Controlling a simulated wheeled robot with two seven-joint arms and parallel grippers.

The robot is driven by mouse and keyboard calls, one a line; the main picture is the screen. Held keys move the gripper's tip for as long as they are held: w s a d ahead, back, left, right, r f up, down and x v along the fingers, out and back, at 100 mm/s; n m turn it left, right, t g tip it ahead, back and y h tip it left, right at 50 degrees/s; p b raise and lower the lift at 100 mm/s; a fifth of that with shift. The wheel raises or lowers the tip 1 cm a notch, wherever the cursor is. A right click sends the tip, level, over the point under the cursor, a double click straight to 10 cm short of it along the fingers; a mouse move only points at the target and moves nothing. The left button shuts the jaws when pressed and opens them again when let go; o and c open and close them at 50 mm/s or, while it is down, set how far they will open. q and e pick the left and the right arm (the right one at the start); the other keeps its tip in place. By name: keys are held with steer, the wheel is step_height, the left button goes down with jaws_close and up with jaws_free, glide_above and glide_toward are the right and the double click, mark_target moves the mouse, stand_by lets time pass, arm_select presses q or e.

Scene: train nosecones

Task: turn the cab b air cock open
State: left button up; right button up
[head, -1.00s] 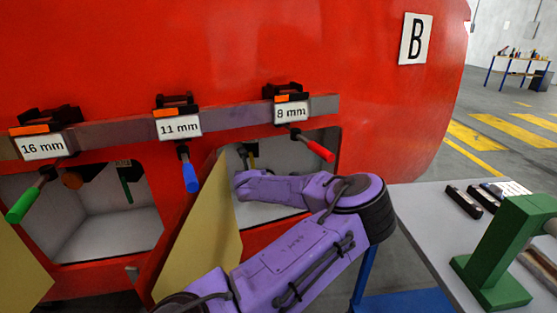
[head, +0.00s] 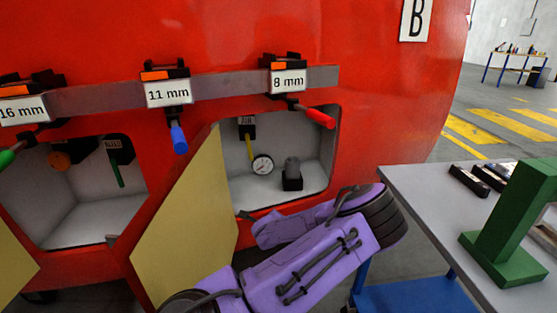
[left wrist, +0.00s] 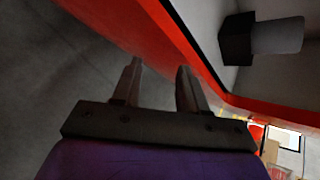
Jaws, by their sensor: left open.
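The cab B front is a red nose with a white B plate (head: 416,18). Its right compartment is open. Inside, a thin yellow handle (head: 250,149) hangs nearly straight down below a small black tag (head: 246,122), whose lettering is too small to read surely; it looks like the air cock. A round white gauge (head: 262,165) sits to its right. My left gripper (left wrist: 158,82) is open and empty in the left wrist view, outside and below the compartment's red lip. In the head view it is hidden behind my purple forearm. My right gripper is not in view.
A black block with a grey cylinder (head: 292,172) stands on the compartment floor and also shows in the left wrist view (left wrist: 262,38). A tan door (head: 190,215) stands open at left. A grey table (head: 425,200) is at right.

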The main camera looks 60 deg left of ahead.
arm_select(q)
steer(key=s+d+f+n+h+b, duration=0.1)
steer(key=d+f+n+b, duration=0.3)
steer(key=f, duration=0.6)
steer(key=shift+s+d+f, duration=0.2)
steer(key=shift+d+f, duration=0.05)
steer(key=shift+d, duration=0.65)
steer(key=n+t+y+p, duration=0.1)
steer(key=n+y+p, duration=0.8)
steer(key=n, duration=1.5)
glide_toward(250, 155)
steer(key=a+h, duration=0.1)
steer(key=a, duration=0.1)
steer(key=x, duration=0.7)
steer(key=r+p+x, duration=0.1)
steer(key=x, duration=0.2)
steer(key=shift+w+a, duration=0.1)
steer(key=shift+w, duration=0.35)
